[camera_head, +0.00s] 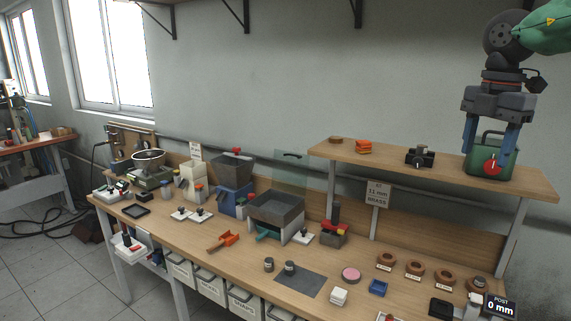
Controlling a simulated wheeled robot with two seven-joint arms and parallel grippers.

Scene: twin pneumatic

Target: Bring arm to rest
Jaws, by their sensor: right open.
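My right gripper (488,152) hangs at the upper right with its blue fingers pointing down. It is open. Its fingers show in front of and to either side of the upper part of a green device (481,172) with a handle and a red knob, which stands on the raised shelf (440,177). I cannot tell whether the fingers touch the device. My right arm (548,30) comes in from the top right corner in green. My left gripper and arm are not in view.
A black camera-like object (420,157), an orange block (364,147) and a small brown disc share the shelf. Below, the long workbench (205,250) holds a grey hopper (276,208), a blue machine (234,172), brown rings and small parts. The wall above the shelf's left part is clear.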

